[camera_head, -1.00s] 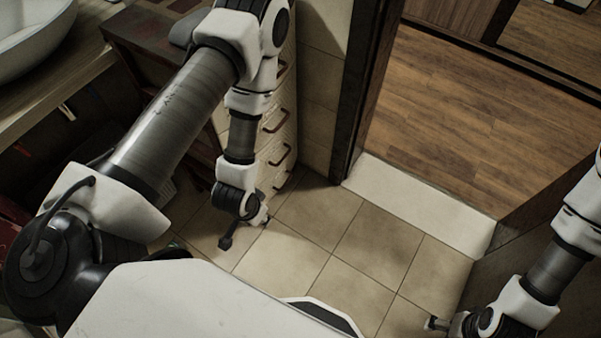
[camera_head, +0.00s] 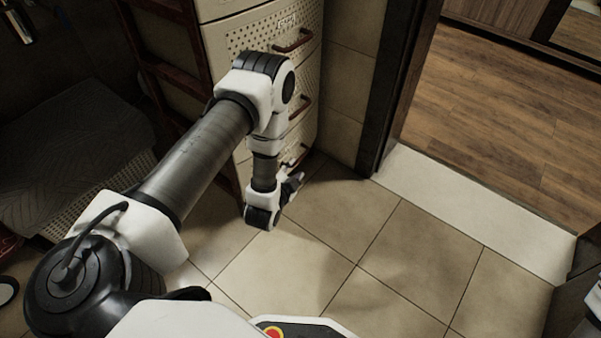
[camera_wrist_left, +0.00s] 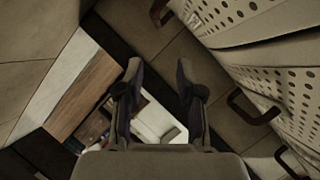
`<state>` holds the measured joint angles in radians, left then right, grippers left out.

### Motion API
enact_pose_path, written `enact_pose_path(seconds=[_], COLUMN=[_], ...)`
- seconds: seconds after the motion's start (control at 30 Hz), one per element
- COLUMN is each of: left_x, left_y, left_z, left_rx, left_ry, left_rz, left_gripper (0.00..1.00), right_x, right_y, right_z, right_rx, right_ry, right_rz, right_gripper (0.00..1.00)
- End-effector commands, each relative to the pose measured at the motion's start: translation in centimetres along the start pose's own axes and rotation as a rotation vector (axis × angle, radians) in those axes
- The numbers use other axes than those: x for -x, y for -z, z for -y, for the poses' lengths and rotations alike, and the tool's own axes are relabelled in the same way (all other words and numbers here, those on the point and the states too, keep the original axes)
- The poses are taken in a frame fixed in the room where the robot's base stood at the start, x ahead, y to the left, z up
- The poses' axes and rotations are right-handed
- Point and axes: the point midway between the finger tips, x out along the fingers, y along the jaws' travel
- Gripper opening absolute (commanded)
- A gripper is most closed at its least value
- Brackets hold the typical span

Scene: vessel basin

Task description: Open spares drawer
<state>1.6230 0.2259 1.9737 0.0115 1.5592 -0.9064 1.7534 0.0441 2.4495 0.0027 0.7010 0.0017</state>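A cream drawer unit (camera_head: 225,45) with perforated fronts stands at the top centre in the head view. Its brown bar handles include an upper (camera_head: 293,41), a middle (camera_head: 300,107) and a low one (camera_head: 296,156). The upper drawer bears a small label (camera_head: 287,22) that I cannot read surely. The visible drawers look shut. My left gripper (camera_head: 294,184) is low beside the unit, near the low handle. In the left wrist view its fingers (camera_wrist_left: 157,80) are apart and empty, with the perforated fronts (camera_wrist_left: 265,60) to the right.
A dark reddish frame (camera_head: 170,70) stands left of the drawers. A basket with a grey cloth (camera_head: 75,130) is at the left. A dark door frame (camera_head: 395,90) and white threshold (camera_head: 470,212) are to the right. The tiled floor (camera_head: 400,250) is clear.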

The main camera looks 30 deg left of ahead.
Motion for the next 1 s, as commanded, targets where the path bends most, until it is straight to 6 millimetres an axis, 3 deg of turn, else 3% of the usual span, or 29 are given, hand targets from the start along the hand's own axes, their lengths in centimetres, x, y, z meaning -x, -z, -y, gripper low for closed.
enact_pose_path(seconds=[0.03,0.13,0.37,0.7,1.0], left_x=[-2.0,-3.4,-4.8,-10.7,-11.3], left_y=[-2.4,-3.2,-3.0,-2.7,-2.4], left_z=[-2.3,-2.4,-1.7,-1.0,-0.7], left_rx=[-0.029,-0.081,-0.107,-0.106,-0.106], left_ry=[0.041,0.104,0.141,0.137,0.135], left_rz=[-0.021,-0.052,-0.068,-0.067,-0.065], left_gripper=[0.37,0.37,0.37,0.37,0.37], right_x=[-4.4,-6.4,-7.2,-10.9,-10.9], right_y=[0.0,0.0,0.1,0.6,0.8], right_z=[0.0,-0.1,-0.1,-0.1,-0.1], right_rx=[-0.001,-0.001,-0.002,0.000,0.003], right_ry=[0.000,0.000,0.000,-0.002,-0.003], right_rz=[0.000,-0.001,-0.003,-0.018,-0.023], right_gripper=[0.89,0.89,0.89,0.89,0.89])
